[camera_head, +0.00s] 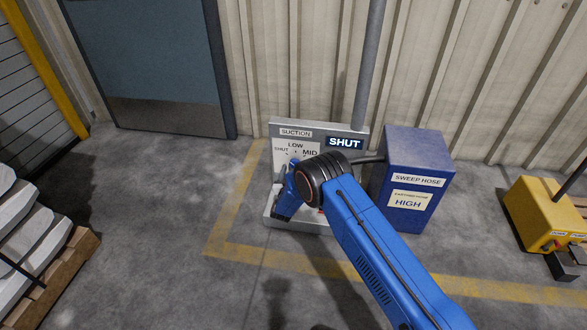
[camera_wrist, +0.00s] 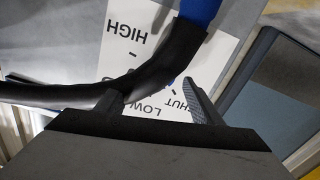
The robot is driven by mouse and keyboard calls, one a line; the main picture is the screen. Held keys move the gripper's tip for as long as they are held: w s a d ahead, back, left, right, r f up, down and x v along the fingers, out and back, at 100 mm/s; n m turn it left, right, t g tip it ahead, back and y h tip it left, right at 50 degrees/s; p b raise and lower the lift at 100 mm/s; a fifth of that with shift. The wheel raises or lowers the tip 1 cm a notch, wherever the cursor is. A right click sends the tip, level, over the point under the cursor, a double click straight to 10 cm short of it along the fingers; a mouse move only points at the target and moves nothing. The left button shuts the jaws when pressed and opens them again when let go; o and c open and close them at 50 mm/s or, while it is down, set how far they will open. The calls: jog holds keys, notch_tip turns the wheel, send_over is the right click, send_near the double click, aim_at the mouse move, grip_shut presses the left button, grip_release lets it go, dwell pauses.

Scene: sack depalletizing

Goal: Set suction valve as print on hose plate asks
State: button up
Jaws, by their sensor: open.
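The suction valve panel (camera_head: 278,150) stands against the wall, with a white dial card marked SHUT, LOW and MID. A dark sign (camera_head: 345,143) on it reads SHUT. My arm covers the panel's lower right. The hose plate (camera_head: 409,200) on the blue sweep hose box reads HIGH. In the wrist view the dial card (camera_wrist: 135,40) appears upside down, with HIGH, LOW and SHUT visible. My gripper (camera_wrist: 152,90) is open in front of the card. A black curved part (camera_wrist: 150,78) crosses between camera and card; I cannot tell whether it touches the fingers.
The blue box (camera_head: 413,152) stands right of the panel, with a black hose at its left. A grey pipe (camera_head: 369,70) rises behind the panel. A yellow unit (camera_head: 545,215) is at far right, and a sack pallet (camera_head: 60,272) at left.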

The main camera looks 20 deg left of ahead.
jog(key=shift+x, duration=0.9)
jog(key=c, duration=1.1)
jog(key=shift+o, duration=0.2)
